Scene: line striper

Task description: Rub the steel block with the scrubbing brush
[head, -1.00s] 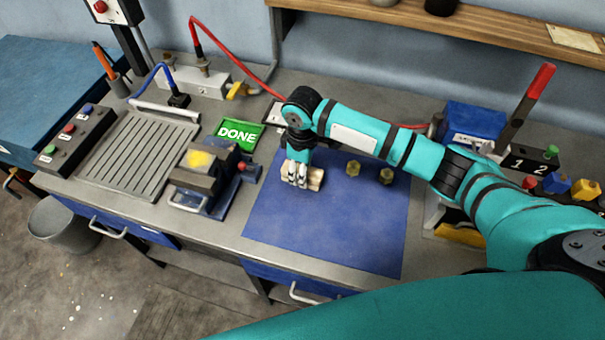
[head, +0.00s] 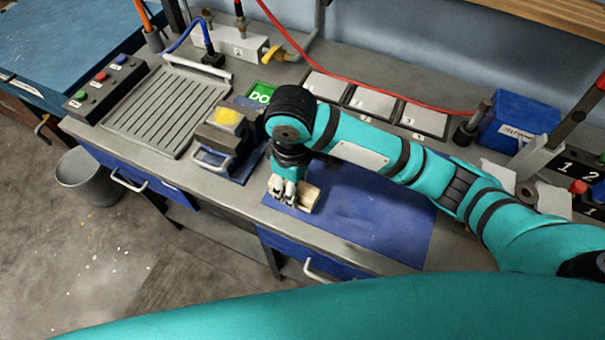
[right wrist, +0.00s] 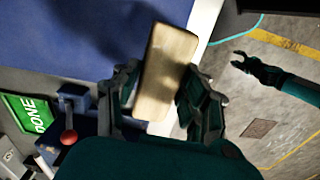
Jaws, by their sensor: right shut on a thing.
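A wooden scrubbing brush (head: 308,197) is held in my right gripper (head: 286,190), over the front left part of the blue mat. In the right wrist view the brush (right wrist: 165,70) lies between the fingers of my right gripper (right wrist: 160,95); its bristles are not visible. The steel block (head: 228,118), with a yellow patch on top, sits in a vise (head: 215,150) left of the gripper. The brush is apart from the block. My left gripper (right wrist: 251,66) shows in the right wrist view, empty and with fingers spread, above the floor.
The blue mat (head: 385,215) lies right of the vise. A green DONE sign (head: 260,93) stands behind the vise. A grooved tray (head: 165,110) and a button box (head: 108,88) are to the left. A red cable (head: 370,98) crosses the back, near light square plates.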

